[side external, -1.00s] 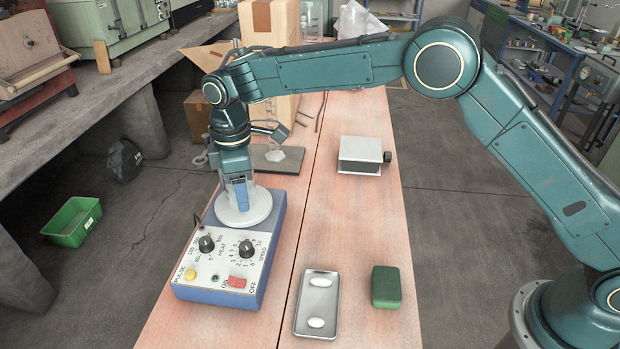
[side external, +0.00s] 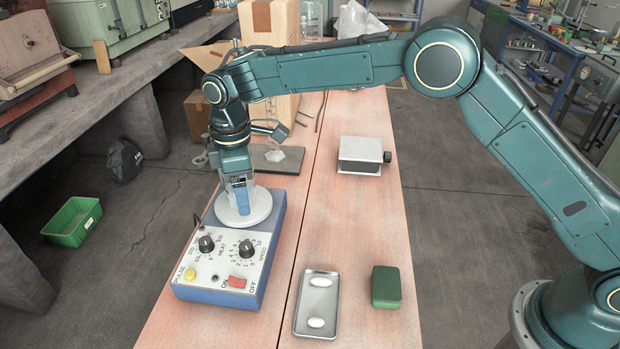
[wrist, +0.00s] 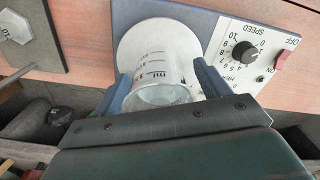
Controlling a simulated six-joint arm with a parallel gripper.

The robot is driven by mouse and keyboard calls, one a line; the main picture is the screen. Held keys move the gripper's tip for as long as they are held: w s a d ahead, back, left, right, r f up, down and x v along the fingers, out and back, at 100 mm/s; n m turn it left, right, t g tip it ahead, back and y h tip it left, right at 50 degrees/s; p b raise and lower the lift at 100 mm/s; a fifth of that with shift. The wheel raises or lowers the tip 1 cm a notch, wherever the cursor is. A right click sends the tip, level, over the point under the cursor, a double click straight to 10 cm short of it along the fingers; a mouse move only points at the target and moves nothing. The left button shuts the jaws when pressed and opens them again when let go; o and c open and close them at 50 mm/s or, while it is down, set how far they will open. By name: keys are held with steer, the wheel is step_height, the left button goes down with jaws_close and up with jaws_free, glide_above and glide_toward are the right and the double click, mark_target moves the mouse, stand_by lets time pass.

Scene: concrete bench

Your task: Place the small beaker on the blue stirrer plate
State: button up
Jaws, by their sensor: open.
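The small beaker (wrist: 158,72) is clear with printed graduations. In the wrist view it stands on the round white top of the blue stirrer plate (wrist: 199,18), between the fingers of my gripper (wrist: 165,82). The fingers are open, one on each side of the beaker; any small gap to the glass is hard to judge. In the side view my gripper (side external: 242,207) is low over the white disc of the stirrer plate (side external: 222,282), and the beaker cannot be made out behind the fingers.
A dark slab (side external: 262,160) with a small hexagonal piece lies behind the stirrer. A silver box with a black knob (side external: 358,156) stands at back right. A metal tray (side external: 304,326) with white pieces and a green block (side external: 386,288) lie at front right.

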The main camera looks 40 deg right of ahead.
step_height(320, 180, up, 12)
stand_by(0.6)
stand_by(0.4)
steer(key=s+d+r+m+t, duration=0.2)
steer(key=s+d+r+m, duration=0.2)
steer(key=s+d+r, duration=0.4)
steer(key=s+d+r+m+t, duration=0.1)
steer(key=s+d+r+m, duration=0.25)
steer(key=s+d, duration=0.5)
steer(key=s+d+f+m+t, duration=0.1)
steer(key=s+d+f+m, duration=0.2)
steer(key=s, duration=0.6)
steer(key=s+d+f+m+t, duration=0.1)
steer(key=s+d+f+m, duration=0.2)
steer(key=s, duration=0.7)
steer(key=d+f, duration=0.2)
steer(key=d, duration=0.2)
steer(key=shift+d+t, duration=0.25)
steer(key=shift+t, duration=0.05)
